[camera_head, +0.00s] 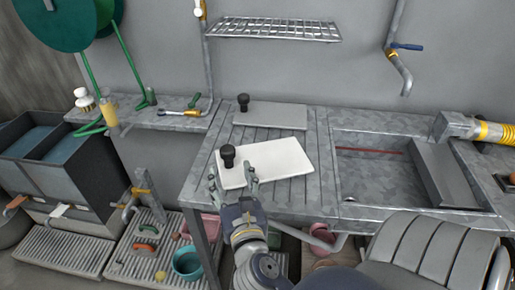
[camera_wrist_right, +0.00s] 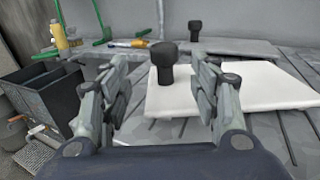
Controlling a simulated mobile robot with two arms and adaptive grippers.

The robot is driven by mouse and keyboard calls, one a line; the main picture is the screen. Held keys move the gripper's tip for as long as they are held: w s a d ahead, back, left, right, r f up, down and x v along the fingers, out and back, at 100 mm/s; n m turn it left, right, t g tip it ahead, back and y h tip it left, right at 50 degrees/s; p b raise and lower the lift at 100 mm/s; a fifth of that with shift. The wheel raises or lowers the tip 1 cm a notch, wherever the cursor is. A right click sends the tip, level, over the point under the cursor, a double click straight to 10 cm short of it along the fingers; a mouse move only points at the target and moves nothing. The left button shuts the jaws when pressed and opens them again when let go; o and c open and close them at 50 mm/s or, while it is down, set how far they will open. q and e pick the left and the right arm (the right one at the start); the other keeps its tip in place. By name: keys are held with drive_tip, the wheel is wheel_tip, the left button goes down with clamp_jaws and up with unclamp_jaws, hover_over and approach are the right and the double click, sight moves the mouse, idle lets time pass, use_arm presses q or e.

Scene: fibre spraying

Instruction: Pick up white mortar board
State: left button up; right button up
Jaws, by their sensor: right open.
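The white mortar board (camera_head: 278,161) lies flat on the slatted part of the metal table. A black knob handle (camera_head: 228,155) stands upright at its left end. In the right wrist view the board (camera_wrist_right: 255,85) lies ahead and to the right, and its black handle (camera_wrist_right: 166,66) shows between the finger tips, beyond them. My right gripper (camera_head: 232,181) is open and empty at the board's near left edge, just short of the handle. I cannot tell whether a finger touches the board. My left gripper is not in view.
A grey board (camera_head: 275,115) with a black knob (camera_head: 243,102) lies behind the white one. A metal sink (camera_head: 385,180) is to the right. A wire shelf (camera_head: 275,29) hangs on the wall. Dark bins (camera_head: 60,170) stand at left, and a teal bucket (camera_head: 187,263) is on the floor.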

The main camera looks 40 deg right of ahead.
sight(229, 156)
drive_tip(key=x, duration=0.3)
drive_tip(key=shift+w+d+r+p, duration=0.15)
drive_tip(key=shift+w+p, duration=0.15)
drive_tip(key=shift+w+d, duration=0.2)
drive_tip(key=shift+w, duration=0.05)
drive_tip(key=x, duration=0.4)
drive_tip(key=shift+w+d+r+p, duration=0.1)
drive_tip(key=shift+w+d+p, duration=0.05)
drive_tip(key=shift+d+p, duration=0.25)
drive_tip(key=shift+w, duration=0.15)
drive_tip(key=shift+c, duration=1.1)
drive_tip(key=c, duration=0.9)
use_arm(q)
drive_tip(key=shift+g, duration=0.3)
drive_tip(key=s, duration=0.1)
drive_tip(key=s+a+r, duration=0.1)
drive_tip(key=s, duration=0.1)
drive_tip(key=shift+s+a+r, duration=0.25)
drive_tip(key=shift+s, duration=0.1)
use_arm(e)
clamp_jaws()
